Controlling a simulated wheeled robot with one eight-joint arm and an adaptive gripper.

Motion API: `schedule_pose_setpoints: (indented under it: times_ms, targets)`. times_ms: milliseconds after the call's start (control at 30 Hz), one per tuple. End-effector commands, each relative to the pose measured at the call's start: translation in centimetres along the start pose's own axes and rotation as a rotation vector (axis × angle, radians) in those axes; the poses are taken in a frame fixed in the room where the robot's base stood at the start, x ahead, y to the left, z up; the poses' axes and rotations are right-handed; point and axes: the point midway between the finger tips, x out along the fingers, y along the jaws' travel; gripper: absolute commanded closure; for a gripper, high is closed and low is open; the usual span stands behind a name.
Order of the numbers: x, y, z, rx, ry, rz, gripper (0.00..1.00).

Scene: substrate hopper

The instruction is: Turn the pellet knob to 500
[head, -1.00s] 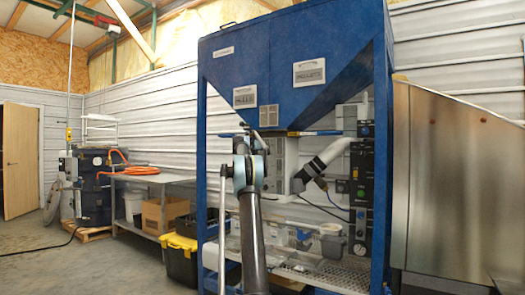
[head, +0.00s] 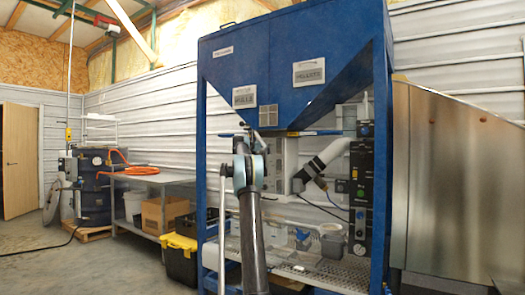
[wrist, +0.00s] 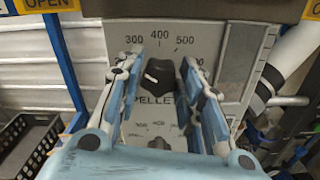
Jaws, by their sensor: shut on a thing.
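The pellet knob (wrist: 160,73) is black and sits on a light grey panel (wrist: 215,40) in the wrist view. The scale above it reads 300, 400 and 500, with another mark partly hidden at the right. A small white mark shows on the knob's left side; I cannot tell clearly which number it points to. My gripper (wrist: 162,66) has one blue-grey finger on each side of the knob and is shut on it. In the head view my arm's end hides the knob, in front of the panel (head: 280,160) under the blue hopper (head: 290,70).
A second black knob (wrist: 158,143) sits lower on the panel, partly between the fingers. A grey pipe (head: 325,162) and a dark control column (head: 361,185) stand to the right. A blue frame post (head: 201,170) is at the left. A black crate (wrist: 28,140) lies lower left.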

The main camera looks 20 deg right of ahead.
Motion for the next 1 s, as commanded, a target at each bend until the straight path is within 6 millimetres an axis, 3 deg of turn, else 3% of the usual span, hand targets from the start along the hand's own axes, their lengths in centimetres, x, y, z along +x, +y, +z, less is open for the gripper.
schedule_pose_setpoints:
  times_ms: [1000]
  targets:
    - [-0.10,-0.17,-0.28,0.967,0.002,0.000,0.90]
